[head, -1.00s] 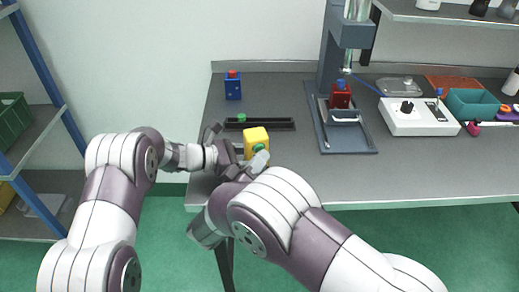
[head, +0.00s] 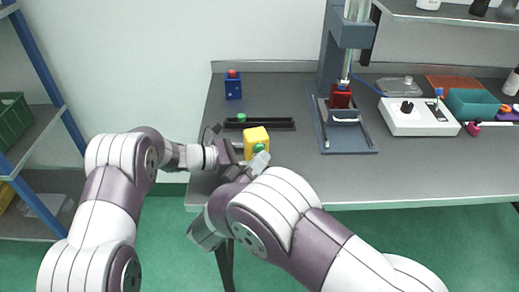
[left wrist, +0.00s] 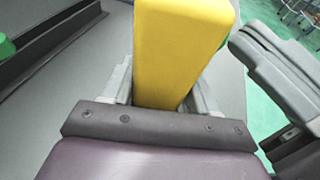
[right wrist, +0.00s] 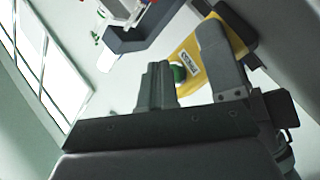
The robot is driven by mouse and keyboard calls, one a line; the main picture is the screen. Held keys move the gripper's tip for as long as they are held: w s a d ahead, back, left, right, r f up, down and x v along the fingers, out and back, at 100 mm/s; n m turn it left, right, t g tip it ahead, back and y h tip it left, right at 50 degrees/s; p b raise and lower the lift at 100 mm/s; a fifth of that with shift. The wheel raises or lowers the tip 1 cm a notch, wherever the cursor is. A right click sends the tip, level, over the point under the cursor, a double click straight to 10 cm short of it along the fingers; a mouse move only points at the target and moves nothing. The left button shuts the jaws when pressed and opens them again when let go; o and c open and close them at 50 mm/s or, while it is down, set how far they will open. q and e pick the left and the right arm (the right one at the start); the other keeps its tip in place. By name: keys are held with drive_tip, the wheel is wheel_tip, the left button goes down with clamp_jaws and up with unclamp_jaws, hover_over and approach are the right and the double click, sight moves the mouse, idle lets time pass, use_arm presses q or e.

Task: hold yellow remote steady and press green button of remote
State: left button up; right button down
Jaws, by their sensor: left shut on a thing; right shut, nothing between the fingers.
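The yellow remote (head: 254,135) is held upright over the front left edge of the bench. My left gripper (left wrist: 160,95) is shut on it, with a finger on either side in the left wrist view. The green button (head: 259,148) is on the remote's face towards my right arm. It also shows in the right wrist view (right wrist: 179,73), beside a small white label. My right gripper (right wrist: 156,82) is shut and empty, its tips right at the button and partly covering it. I cannot tell whether they touch it.
A grey press (head: 334,60) stands behind, its ram down at a red block (head: 341,98). A black rail (head: 278,124), a blue block with a red top (head: 233,88) and a white control box (head: 418,120) are on the bench. The front middle of the bench is clear.

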drive_tip(key=shift+s+d, duration=0.1)
drive_tip(key=shift+s, duration=0.3)
drive_tip(key=shift+s+d, duration=0.2)
drive_tip(key=shift+s, duration=0.6)
drive_tip(key=shift+s+d, duration=0.25)
drive_tip(key=shift+s, duration=0.6)
drive_tip(key=shift+s+d, duration=0.2)
drive_tip(key=shift+s, duration=0.6)
use_arm(q)
drive_tip(key=o, duration=0.9)
drive_tip(key=shift+a, duration=0.1)
